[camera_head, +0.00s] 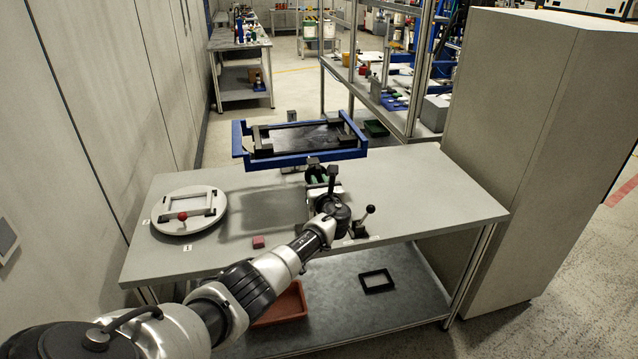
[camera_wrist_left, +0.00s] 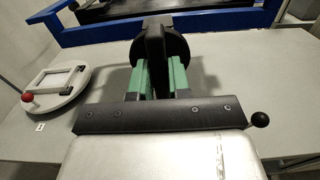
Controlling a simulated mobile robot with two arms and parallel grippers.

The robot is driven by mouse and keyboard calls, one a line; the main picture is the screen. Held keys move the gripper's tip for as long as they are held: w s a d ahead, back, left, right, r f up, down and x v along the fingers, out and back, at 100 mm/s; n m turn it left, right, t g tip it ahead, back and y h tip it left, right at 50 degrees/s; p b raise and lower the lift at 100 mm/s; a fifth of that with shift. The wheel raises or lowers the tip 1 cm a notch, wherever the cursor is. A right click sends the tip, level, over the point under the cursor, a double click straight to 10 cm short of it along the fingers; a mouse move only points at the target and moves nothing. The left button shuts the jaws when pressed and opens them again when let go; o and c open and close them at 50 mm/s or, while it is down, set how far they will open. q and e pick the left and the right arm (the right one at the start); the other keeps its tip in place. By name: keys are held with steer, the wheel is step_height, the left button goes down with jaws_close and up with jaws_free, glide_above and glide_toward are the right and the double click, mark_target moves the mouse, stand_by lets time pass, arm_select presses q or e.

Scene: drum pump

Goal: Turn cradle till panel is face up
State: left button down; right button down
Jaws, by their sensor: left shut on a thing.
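The cradle (camera_head: 300,158) is a blue frame at the back edge of the table, and it looks about level. It holds a dark flat panel (camera_head: 303,137) with a broad dark surface upward; I cannot tell whether that is its front. My left gripper (camera_head: 317,178) is at the front of the cradle. In the left wrist view its green fingers (camera_wrist_left: 158,77) are shut on the upright black grip of a round handle (camera_wrist_left: 178,46). The blue cradle rail (camera_wrist_left: 90,32) runs just behind the handle. The gripper partly hides the mount. My right gripper is not in view.
A lever with a black ball knob (camera_head: 370,209) stands right of my wrist. A round white plate with a red knob (camera_head: 183,215) lies on the left of the table (camera_head: 420,190). A small red block (camera_head: 259,242) lies near the front. A tall grey cabinet (camera_head: 530,150) stands at right.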

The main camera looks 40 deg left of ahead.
arm_select(q)
steer(key=c, duration=1.1)
jaws_free()
steer(key=v, duration=1)
steer(key=shift+s+d, duration=0.2)
steer(key=shift+s, duration=0.05)
